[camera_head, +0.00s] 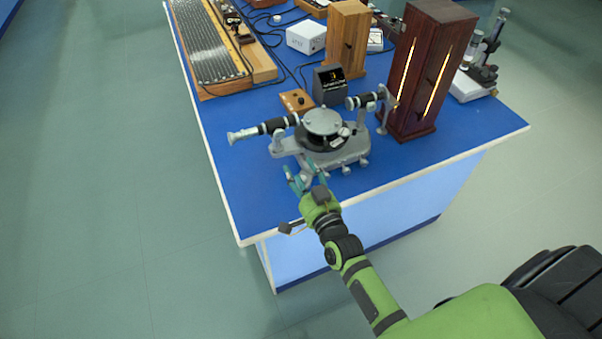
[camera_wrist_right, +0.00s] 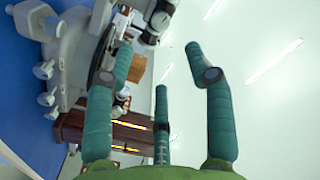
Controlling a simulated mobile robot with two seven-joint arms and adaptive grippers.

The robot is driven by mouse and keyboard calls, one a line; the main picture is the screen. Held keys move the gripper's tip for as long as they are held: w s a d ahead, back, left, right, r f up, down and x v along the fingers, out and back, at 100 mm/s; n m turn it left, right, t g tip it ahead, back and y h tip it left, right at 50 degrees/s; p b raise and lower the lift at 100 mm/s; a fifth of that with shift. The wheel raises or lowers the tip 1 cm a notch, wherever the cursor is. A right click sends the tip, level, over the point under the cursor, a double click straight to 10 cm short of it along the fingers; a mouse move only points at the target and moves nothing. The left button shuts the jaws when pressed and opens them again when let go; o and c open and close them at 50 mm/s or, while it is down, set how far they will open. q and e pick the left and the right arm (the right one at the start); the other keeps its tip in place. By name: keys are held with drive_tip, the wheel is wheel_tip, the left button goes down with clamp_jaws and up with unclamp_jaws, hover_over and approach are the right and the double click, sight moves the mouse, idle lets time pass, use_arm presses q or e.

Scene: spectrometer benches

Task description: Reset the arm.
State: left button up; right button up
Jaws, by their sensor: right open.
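My right gripper (camera_head: 306,180) reaches over the front edge of the blue bench, close in front of the spectrometer (camera_head: 322,122). In the right wrist view, the teal fingers of the gripper (camera_wrist_right: 160,95) stand apart with nothing between them. The grey spectrometer base (camera_wrist_right: 75,45) shows at the left there, beside the fingers; I cannot tell whether they touch it. The spectrometer has a round table in the middle and a telescope (camera_head: 262,130) pointing left. My right arm (camera_head: 350,263) is stretched out from the lower right. My left gripper is not in view.
A tall dark wooden lamp housing (camera_head: 428,70) with lit slits stands right of the spectrometer. A small black box (camera_head: 329,85) and a lighter wooden housing (camera_head: 347,40) stand behind. A long ribbed apparatus (camera_head: 211,42) lies at the back left. The bench's front left corner (camera_head: 236,200) is bare.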

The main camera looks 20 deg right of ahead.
idle(0.4)
drive_tip(key=s+f+n+g, duration=0.35)
drive_tip(key=s+g, duration=0.35)
drive_tip(key=s, duration=0.6)
drive_tip(key=s+f+n+g, duration=0.2)
drive_tip(key=s+n+g, duration=0.35)
drive_tip(key=s, duration=0.75)
wheel_tip(320, 180, down, 26)
drive_tip(key=s+m+g+b, duration=0.1)
drive_tip(key=s+g+b, duration=0.1)
drive_tip(key=g+b, duration=0.1)
drive_tip(key=s+d+f+g+b, duration=0.1)
drive_tip(key=s+d+f, duration=0.2)
drive_tip(key=s+f, duration=1.2)
drive_tip(key=shift+s+d+f+h, duration=0.2)
drive_tip(key=shift+s+h, duration=0.1)
drive_tip(key=shift+s, duration=0.1)
